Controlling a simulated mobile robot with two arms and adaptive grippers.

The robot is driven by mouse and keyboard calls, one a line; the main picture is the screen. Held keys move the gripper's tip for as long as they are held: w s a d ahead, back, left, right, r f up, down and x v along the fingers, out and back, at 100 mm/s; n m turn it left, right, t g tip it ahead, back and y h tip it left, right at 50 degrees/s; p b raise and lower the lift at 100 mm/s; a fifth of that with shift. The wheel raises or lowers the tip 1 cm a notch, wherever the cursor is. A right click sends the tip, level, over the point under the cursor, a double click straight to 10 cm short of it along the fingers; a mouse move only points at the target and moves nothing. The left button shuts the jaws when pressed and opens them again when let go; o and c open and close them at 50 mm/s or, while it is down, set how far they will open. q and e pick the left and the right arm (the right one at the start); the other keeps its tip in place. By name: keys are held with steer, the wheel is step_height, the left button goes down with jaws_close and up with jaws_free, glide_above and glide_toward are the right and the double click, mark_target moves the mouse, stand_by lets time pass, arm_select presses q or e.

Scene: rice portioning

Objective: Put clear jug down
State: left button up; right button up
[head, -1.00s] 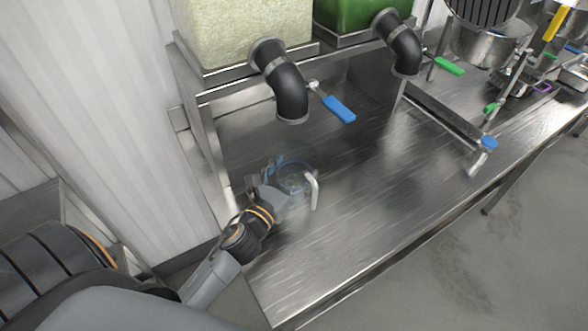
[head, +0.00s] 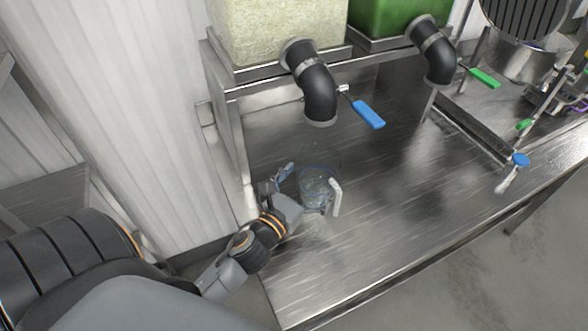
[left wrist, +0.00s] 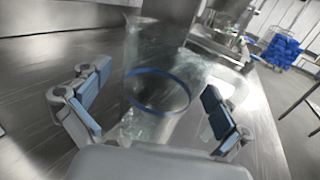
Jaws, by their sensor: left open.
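The clear jug (head: 318,187) stands on the metal counter (head: 390,205) below the black spout of the left dispenser. It is see-through, with a blue band and a pale handle on its right side. My left gripper (head: 297,190) is at the jug's left side with its fingers spread. In the left wrist view the jug (left wrist: 157,95) stands between the two open blue-padded fingers, with visible space beside them. The jug's base is hard to make out through the clear wall. My right gripper is not in view.
A dispenser of pale grain (head: 280,30) with a black spout (head: 312,85) and blue lever (head: 368,114) stands behind the jug. A green dispenser (head: 385,15) is beside it. The front counter is clear.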

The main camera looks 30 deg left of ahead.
arm_select(q)
steer(key=s+b, duration=0.2)
steer(key=s, duration=0.6)
steer(key=shift+s+f+b, duration=0.1)
steer(key=shift+b, duration=0.25)
steer(key=shift+s+r, duration=0.2)
steer(key=shift+s, duration=0.5)
